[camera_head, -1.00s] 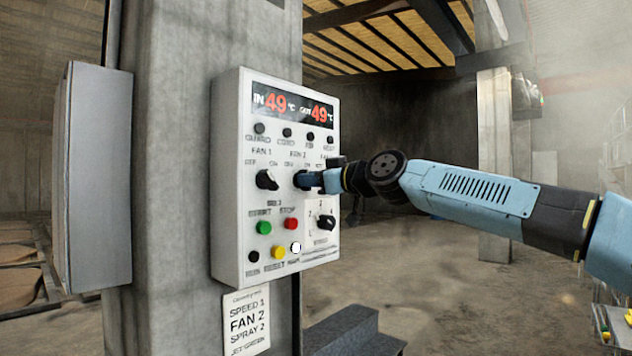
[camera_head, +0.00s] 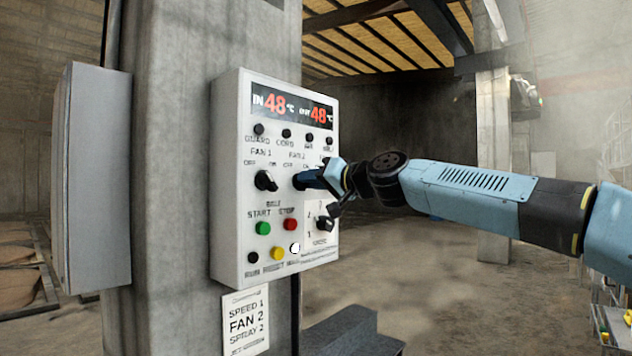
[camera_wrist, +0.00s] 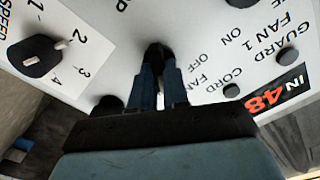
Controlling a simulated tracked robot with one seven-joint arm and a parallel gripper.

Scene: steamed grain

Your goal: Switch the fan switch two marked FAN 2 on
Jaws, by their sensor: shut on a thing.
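The white control panel (camera_head: 235,215) is fixed to a concrete column. Its FAN 2 knob is black and mostly hidden behind my gripper (camera_head: 304,180) in the head view. In the wrist view my gripper (camera_wrist: 158,68) is shut on the dark knob (camera_wrist: 155,50), one finger on each side. The knob's pointer is covered, so I cannot tell whether it is at OFF or ON. The FAN 1 knob (camera_head: 265,181) is to its left, untouched.
Below are a green START button (camera_head: 263,228), a red STOP button (camera_head: 290,224) and a black speed knob (camera_head: 325,224) close under my wrist. A note (camera_head: 245,322) reading SPEED 1, FAN 2, SPRAY 2 hangs below. A grey box (camera_head: 95,180) is at left.

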